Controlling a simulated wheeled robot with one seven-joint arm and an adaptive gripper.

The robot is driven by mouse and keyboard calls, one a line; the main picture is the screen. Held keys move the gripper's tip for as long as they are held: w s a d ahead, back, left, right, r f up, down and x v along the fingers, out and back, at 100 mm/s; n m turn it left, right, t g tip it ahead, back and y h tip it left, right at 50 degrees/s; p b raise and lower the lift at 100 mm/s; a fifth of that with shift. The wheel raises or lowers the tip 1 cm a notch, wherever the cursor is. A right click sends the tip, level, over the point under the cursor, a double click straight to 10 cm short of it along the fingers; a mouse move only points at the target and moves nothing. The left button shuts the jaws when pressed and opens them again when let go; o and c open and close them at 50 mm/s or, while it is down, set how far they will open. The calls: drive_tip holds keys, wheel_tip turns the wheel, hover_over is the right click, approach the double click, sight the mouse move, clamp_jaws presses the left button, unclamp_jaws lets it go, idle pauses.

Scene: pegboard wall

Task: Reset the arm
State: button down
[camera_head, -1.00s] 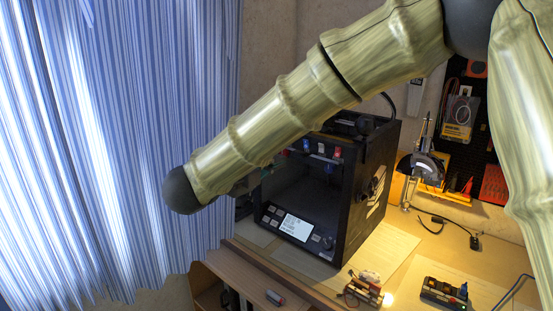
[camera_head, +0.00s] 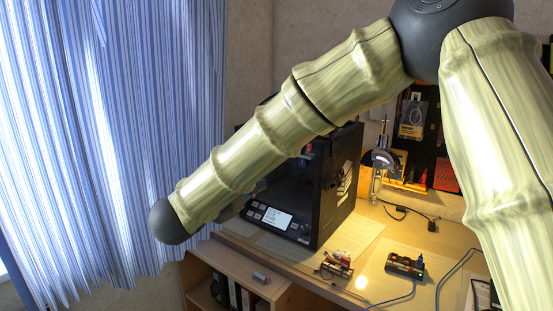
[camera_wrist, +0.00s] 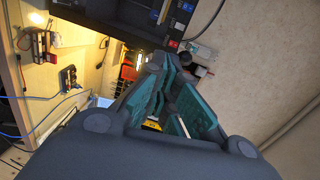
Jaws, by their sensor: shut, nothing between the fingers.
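My arm crosses the head view from the right side down to a dark rounded joint at the lower left, in front of the curtain and the printer. My gripper (camera_wrist: 170,88) shows in the wrist view, its teal-padded fingers together with nothing held between them. In the head view I cannot make out the gripper, which is mostly or wholly hidden behind the arm. In the wrist view the fingers point toward the wall and the pegboard area, apart from any surface as far as I can tell.
A black 3D printer (camera_head: 335,190) stands on the wooden desk (camera_head: 440,235), partly behind my arm. Small electronics (camera_head: 405,265) and cables lie on the desk. A striped blue curtain (camera_head: 110,130) hangs at the left. A shelf with binders (camera_head: 240,295) is below. A tool pegboard (camera_head: 430,130) is behind.

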drive_tip(key=w+d+f+n+y+p, duration=0.1)
drive_tip(key=d+f+n+y, duration=0.2)
drive_tip(key=f, duration=0.7)
drive_tip(key=w+d+f+n+y, duration=0.1)
drive_tip(key=w+d+f+n, duration=0.15)
drive_tip(key=f+n, duration=0.45)
drive_tip(key=s+d+f+n+g+y+p, duration=0.1)
drive_tip(key=s+d+f+n+g+y, duration=0.25)
drive_tip(key=f, duration=0.85)
drive_tip(key=s+d+f+n+y, duration=0.15)
drive_tip(key=s+d+f, duration=0.4)
drive_tip(key=f, duration=0.55)
drive_tip(key=s+d+f+n+g+p, duration=0.1)
drive_tip(key=s+d+f+n+g, duration=0.25)
drive_tip(key=s+f, duration=0.45)
drive_tip(key=s+d+f+n+g, duration=0.2)
drive_tip(key=s+d+f, duration=0.25)
drive_tip(key=s, duration=0.65)
drive_tip(key=s+d+f+n+g, duration=0.1)
drive_tip(key=s+d+f+g, duration=0.1)
drive_tip(key=s, duration=0.7)
drive_tip(key=s+d+f+n+g, duration=0.2)
drive_tip(key=s+d+g, duration=0.1)
drive_tip(key=s, duration=0.6)
drive_tip(key=shift+d+f+y+p, duration=0.25)
drive_tip(key=shift+d+y+p, duration=0.15)
drive_tip(key=shift+d, duration=0.3)
